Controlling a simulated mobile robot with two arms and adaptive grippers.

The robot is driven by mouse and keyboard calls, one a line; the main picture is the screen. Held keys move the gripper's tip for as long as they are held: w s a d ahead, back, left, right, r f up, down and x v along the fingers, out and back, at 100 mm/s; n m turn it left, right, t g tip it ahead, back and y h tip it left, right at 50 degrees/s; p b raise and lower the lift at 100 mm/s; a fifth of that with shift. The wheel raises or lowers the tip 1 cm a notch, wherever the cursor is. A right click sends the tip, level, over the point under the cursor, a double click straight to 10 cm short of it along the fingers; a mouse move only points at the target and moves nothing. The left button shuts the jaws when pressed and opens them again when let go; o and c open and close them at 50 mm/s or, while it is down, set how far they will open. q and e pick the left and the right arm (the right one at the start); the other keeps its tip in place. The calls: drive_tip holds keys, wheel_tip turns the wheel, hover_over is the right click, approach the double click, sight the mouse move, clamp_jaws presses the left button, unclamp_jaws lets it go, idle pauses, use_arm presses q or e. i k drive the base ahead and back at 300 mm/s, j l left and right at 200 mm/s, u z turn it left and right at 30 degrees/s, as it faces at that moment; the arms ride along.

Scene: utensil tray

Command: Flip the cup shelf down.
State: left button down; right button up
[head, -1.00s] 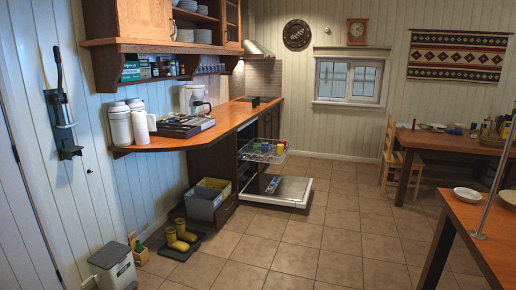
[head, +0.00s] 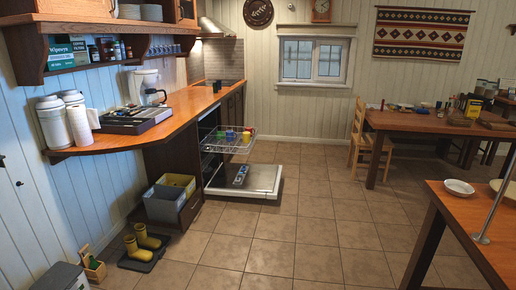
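The dishwasher stands under the far end of the wooden counter, with its door (head: 268,181) lowered flat above the floor. Its upper rack (head: 228,143) is pulled out, with several coloured cups (head: 230,134) in it. The cup shelf cannot be made out at this distance. A utensil basket (head: 241,174) seems to lie on the lowered door. Neither of my grippers shows in the head view.
A wooden counter (head: 190,104) with a utensil tray (head: 125,120) runs along the left. Bins (head: 166,205) and yellow boots (head: 147,237) stand below it. A table (head: 440,190) is at right. The tiled floor (head: 290,235) between is clear.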

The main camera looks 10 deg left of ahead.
sight(219, 140)
drive_tip(key=i+j+u, duration=0.25)
drive_tip(key=i, duration=0.7)
drive_tip(key=i+u, duration=0.3)
drive_tip(key=i, duration=1.45)
drive_tip(key=i+z, duration=0.15)
drive_tip(key=i, duration=0.55)
drive_tip(key=i+j, duration=0.2)
drive_tip(key=i, duration=0.55)
drive_tip(key=i+z, duration=0.2)
drive_tip(key=i, duration=0.15)
drive_tip(key=i+j+z, duration=0.25)
drive_tip(key=i+l, duration=0.1)
